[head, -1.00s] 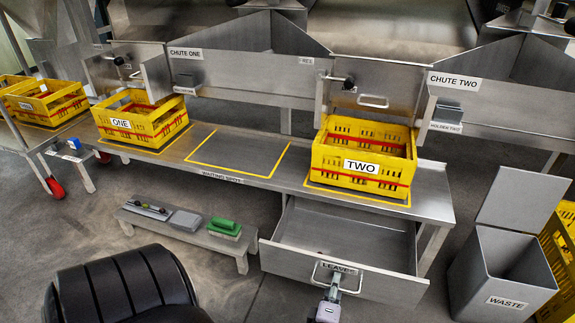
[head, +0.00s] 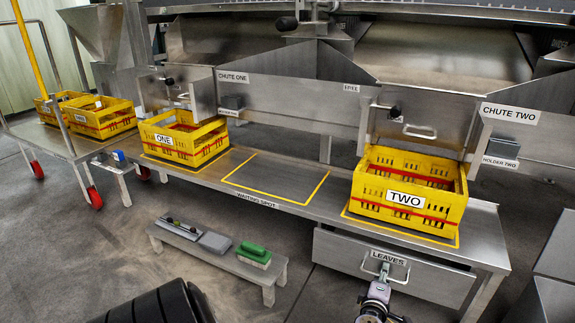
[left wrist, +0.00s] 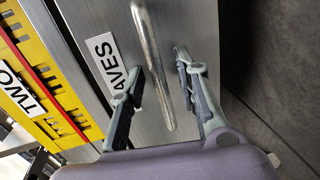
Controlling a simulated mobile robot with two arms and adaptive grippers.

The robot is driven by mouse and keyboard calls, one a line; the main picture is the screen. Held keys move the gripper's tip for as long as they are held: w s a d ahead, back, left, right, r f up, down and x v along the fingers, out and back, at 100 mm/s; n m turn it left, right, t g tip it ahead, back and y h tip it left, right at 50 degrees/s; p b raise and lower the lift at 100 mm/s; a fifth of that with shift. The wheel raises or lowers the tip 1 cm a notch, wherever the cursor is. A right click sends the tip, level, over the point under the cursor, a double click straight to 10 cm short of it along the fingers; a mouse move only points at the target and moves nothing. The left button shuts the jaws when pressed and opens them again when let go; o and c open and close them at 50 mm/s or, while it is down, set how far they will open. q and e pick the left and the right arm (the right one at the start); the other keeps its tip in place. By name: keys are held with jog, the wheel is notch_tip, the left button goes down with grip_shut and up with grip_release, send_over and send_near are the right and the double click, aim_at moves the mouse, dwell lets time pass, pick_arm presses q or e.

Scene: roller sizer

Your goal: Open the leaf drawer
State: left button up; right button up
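The leaf drawer (head: 345,250), labelled LEAVES, is under the right end of the bench. Its front sits close under the bench edge and no interior shows, so it looks shut or nearly shut. Its bar handle (left wrist: 152,60) also shows in the left wrist view, next to the partly covered label (left wrist: 101,48). My left gripper (head: 383,270) is at the handle. In the left wrist view its two fingers (left wrist: 158,72) are apart, one on each side of the bar, with gaps visible. My right gripper is not in view.
Yellow crate TWO (head: 408,208) stands on the bench (head: 487,235) above the drawer; crate ONE (head: 184,142) stands farther left. A low stand (head: 233,265) with tools is left of the drawer. A grey bin (head: 555,270) is at the right. Floor between stand and drawer is clear.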

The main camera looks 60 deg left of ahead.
pick_arm(q)
jog(key=s+d+r+m+g+h+p, duration=0.1)
jog(key=s+d+r+m+h+p, duration=0.3)
jog(key=s+d+m+p, duration=0.8)
jog(key=s+d+r+m+h+p, duration=0.25)
jog(key=s+d+p, duration=0.4)
jog(key=p, duration=1.05)
jog(key=s+r+m+g+h+p, duration=0.1)
jog(key=s+m+g+p, duration=0.3)
jog(key=s+p, duration=0.6)
jog(key=s+a+r+m+g+h+p, duration=0.1)
jog(key=s+m+g+p, duration=0.3)
jog(key=s+p, duration=0.5)
jog(key=shift+s+a+m+g+p, duration=0.15)
jog(key=shift+s+m+g+p, duration=0.4)
jog(key=shift+s, duration=2.3)
jog(key=shift+t+h, duration=0.25)
